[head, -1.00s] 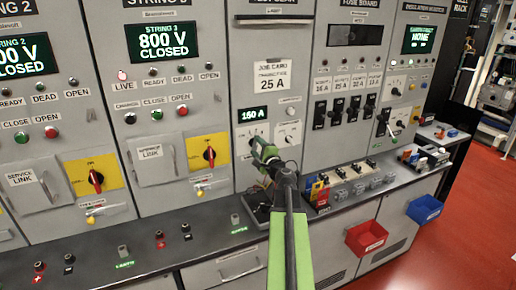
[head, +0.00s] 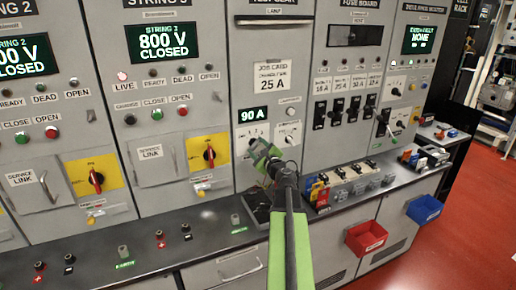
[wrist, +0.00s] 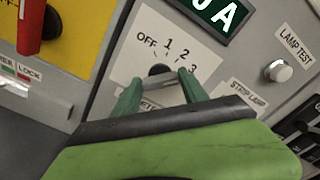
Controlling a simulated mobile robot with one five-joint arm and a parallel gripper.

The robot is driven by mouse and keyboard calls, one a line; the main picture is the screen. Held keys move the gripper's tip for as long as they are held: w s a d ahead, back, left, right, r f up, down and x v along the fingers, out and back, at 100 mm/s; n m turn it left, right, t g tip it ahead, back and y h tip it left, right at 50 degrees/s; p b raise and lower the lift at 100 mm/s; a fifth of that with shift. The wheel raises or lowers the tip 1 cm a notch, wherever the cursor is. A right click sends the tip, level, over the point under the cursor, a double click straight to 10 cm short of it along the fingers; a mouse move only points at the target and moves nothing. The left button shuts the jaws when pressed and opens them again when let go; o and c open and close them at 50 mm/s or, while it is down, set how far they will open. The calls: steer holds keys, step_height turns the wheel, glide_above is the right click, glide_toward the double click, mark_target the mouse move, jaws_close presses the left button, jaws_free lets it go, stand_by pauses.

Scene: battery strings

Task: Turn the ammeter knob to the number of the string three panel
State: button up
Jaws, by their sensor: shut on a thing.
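The ammeter knob (wrist: 157,71) sits on a white plate (wrist: 140,42) marked OFF, 1, 2 and 3 in the wrist view. My gripper (wrist: 158,88) has its two green fingers on either side of the knob's grey handle and is shut on it. Which mark the knob points to is hard to tell, as the fingers cover part of it. In the head view my gripper (head: 256,150) is at the ammeter plate, below a display (head: 252,114) reading 90 A. The string 3 panel (head: 168,75) to the left has a screen (head: 163,41) reading 800 V CLOSED.
A lamp test button (wrist: 278,70) is right of the ammeter plate. A yellow plate with a red handle (head: 209,152) is to its left. Fuse holders (head: 338,107) are on the right-hand panel. A bench ledge (head: 200,226) with terminals runs below; red (head: 366,238) and blue bins hang at its front.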

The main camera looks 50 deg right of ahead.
stand_by(0.3)
steer(key=o, duration=1.4)
